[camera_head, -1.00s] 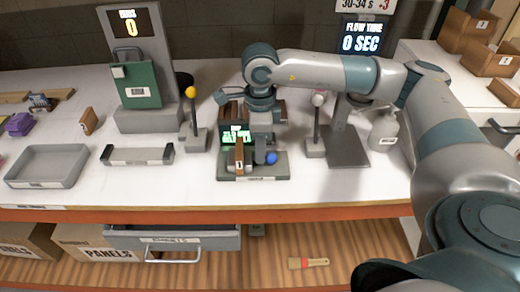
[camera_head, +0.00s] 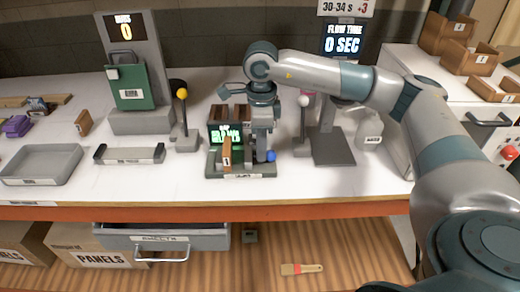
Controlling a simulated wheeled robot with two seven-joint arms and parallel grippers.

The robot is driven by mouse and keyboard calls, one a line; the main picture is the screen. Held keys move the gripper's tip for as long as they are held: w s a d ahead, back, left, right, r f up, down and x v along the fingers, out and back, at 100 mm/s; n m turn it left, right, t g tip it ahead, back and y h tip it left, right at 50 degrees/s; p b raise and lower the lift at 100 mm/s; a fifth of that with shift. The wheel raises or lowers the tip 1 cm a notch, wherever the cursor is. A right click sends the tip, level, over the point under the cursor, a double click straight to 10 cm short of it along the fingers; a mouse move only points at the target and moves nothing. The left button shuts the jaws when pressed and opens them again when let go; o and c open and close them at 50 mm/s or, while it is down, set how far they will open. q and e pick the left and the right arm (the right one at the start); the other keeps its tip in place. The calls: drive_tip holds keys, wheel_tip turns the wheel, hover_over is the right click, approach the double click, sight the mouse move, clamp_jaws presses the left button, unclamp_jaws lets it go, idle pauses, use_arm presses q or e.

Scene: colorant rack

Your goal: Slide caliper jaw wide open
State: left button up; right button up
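The caliper stands on a grey base (camera_head: 240,175) at the middle front of the white bench. It has a lit green display (camera_head: 226,133) whose text I cannot read. An orange-brown upright block (camera_head: 227,155) stands at the left of the base. A blue knob (camera_head: 271,156) is close to the base's right end, with a clear gap between it and the block. My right gripper (camera_head: 261,157) points down over the right part of the caliper, right beside the blue knob. Its fingers are small and partly merged with the caliper, so their grip is unclear. My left gripper is out of view.
Lever posts with a yellow ball (camera_head: 182,93) and a pale ball (camera_head: 304,101) flank the caliper. A grey bar fixture (camera_head: 130,154) and an empty tray (camera_head: 42,164) lie left. A bottle (camera_head: 369,130) stands right. An open drawer (camera_head: 165,238) hangs below the bench.

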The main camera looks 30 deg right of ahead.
drive_tip(key=shift+o, duration=0.7)
drive_tip(key=shift+s+d, duration=0.15)
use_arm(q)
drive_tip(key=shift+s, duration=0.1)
use_arm(e)
drive_tip(key=shift+r, duration=0.55)
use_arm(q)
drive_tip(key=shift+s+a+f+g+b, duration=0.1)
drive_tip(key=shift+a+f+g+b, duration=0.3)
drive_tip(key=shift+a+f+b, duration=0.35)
use_arm(e)
wheel_tip(320, 180, up, 16)
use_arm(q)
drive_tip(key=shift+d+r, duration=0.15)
use_arm(e)
drive_tip(key=shift+r, duration=0.15)
